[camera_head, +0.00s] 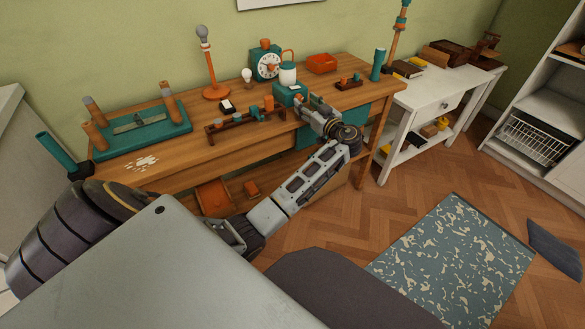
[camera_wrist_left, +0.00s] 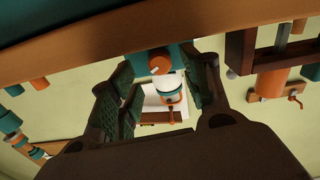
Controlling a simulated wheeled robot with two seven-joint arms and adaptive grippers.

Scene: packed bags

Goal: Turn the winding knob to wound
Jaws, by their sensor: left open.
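The winding knob (camera_wrist_left: 160,63) is a round orange disc with a pale pointer mark, on the front of a teal box in the left wrist view. In the wrist view the open fingers of my left gripper (camera_wrist_left: 158,70) stand on either side of the knob. I cannot tell whether they touch it. My right gripper is not in view.
A white side table (camera_head: 441,93) stands to the right.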

